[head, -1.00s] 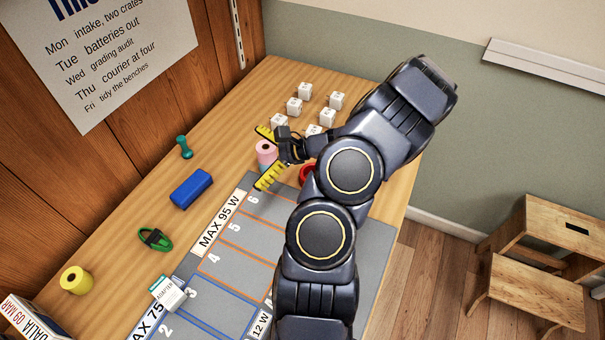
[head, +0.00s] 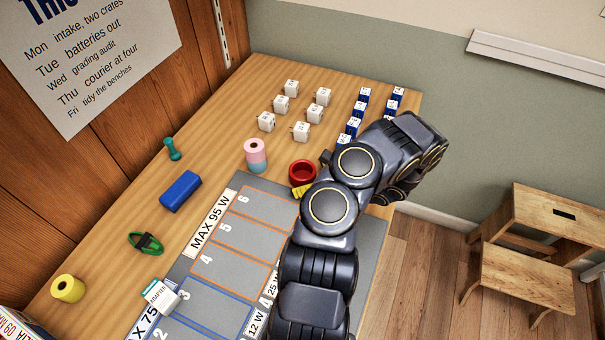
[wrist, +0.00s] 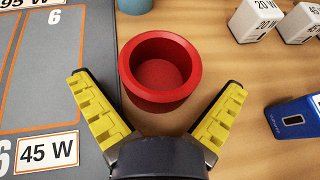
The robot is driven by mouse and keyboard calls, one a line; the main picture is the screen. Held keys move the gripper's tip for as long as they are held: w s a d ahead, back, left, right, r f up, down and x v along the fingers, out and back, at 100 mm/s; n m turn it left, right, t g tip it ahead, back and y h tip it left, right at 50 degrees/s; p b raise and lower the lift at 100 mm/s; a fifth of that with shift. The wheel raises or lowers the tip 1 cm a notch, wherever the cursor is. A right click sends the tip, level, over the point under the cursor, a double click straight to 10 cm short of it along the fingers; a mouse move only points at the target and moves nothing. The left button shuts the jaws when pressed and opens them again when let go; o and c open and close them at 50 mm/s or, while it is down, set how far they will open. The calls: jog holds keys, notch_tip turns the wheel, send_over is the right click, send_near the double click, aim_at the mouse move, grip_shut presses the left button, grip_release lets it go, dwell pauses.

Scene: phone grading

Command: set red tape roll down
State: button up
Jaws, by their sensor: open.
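The red tape roll (head: 303,172), a round red ring with an open top, stands upright on the wooden table just beyond the grey mat's far edge. In the wrist view the red tape roll (wrist: 160,68) sits ahead, between the lines of my two yellow fingers. My gripper (wrist: 157,88) is open and empty, its fingers spread to the near left and near right of the roll. In the head view my arm hides most of the gripper; only a bit of yellow finger shows beside the roll.
A pink roll (head: 255,147) sits on a light blue roll (head: 258,165) to the left. Several white cubes (head: 301,131) and blue-and-white blocks (head: 353,126) stand behind. The grey numbered mat (head: 262,232) lies in front. A blue block (head: 180,191) lies further left.

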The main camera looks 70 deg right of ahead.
jog(key=shift+w+f, duration=0.25)
jog(key=shift+w, duration=0.25)
jog(key=shift+d, duration=0.1)
jog(key=c, duration=1.1)
jog(key=shift+o, duration=0.2)
jog(key=shift+r, duration=0.1)
jog(key=shift+r, duration=0.75)
jog(key=s+a+r, duration=0.5)
jog(key=a+r, duration=0.6)
jog(key=a, duration=0.2)
jog(key=shift+s+r, duration=0.15)
jog(key=shift+r, duration=0.05)
